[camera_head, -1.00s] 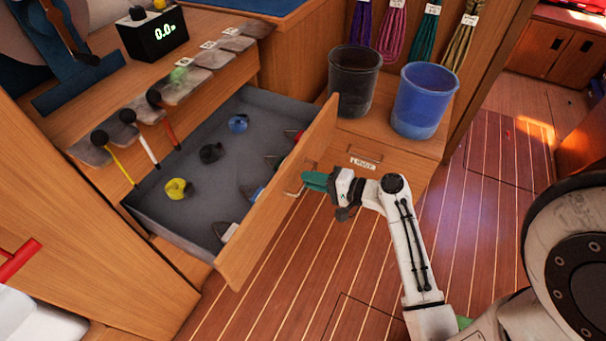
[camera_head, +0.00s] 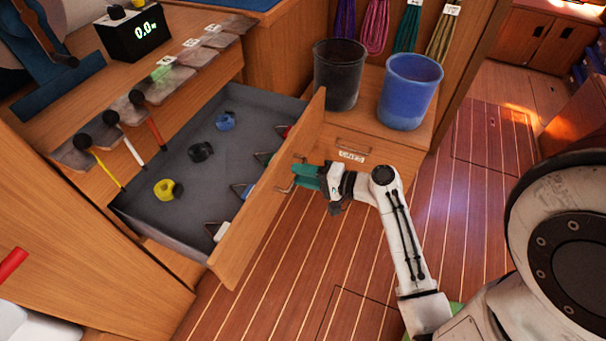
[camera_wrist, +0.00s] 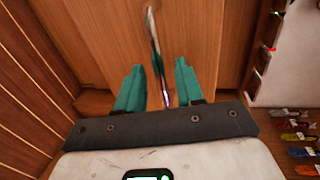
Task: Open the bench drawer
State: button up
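The bench drawer (camera_head: 248,238) is pulled well out, and its grey inside shows in the head view. Its metal handle (camera_head: 285,189) is on the outer face of the drawer front. My gripper (camera_head: 303,173) is at this handle, to the right of the drawer front. In the wrist view, the two teal fingers of my gripper (camera_wrist: 159,82) are apart. The handle (camera_wrist: 154,40) runs between them, with visible gaps on both sides. The fingers do not appear to press on it.
Yellow, black and blue items (camera_head: 201,151) lie in the drawer. A black bucket (camera_head: 338,78) and a blue bucket (camera_head: 408,95) stand on the bench beside it. A labelled second front (camera_head: 370,145) is below them. The plank floor (camera_head: 265,310) before the drawer is clear.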

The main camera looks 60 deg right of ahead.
jog(key=p+v, duration=0.1)
jog(key=v, duration=0.9)
jog(key=shift+s, duration=0.25)
jog(key=w+a+f+n+g+y, duration=0.1)
jog(key=a+f+n+g+y, duration=0.1)
jog(key=a+f+n+g, duration=0.45)
jog(key=a+f+n+g+y, duration=0.1)
jog(key=a+n+g, duration=0.35)
jog(key=a, duration=0.45)
jog(key=s+a+r+n+g+h, duration=0.2)
jog(key=s+a+n+g+h, duration=0.15)
jog(key=n, duration=0.25)
notch_tip(320, 180, up, 16)
jog(key=p, duration=1.5)
jog(key=shift+w+p, duration=0.2)
jog(key=shift+p, duration=0.2)
jog(key=shift+r, duration=0.1)
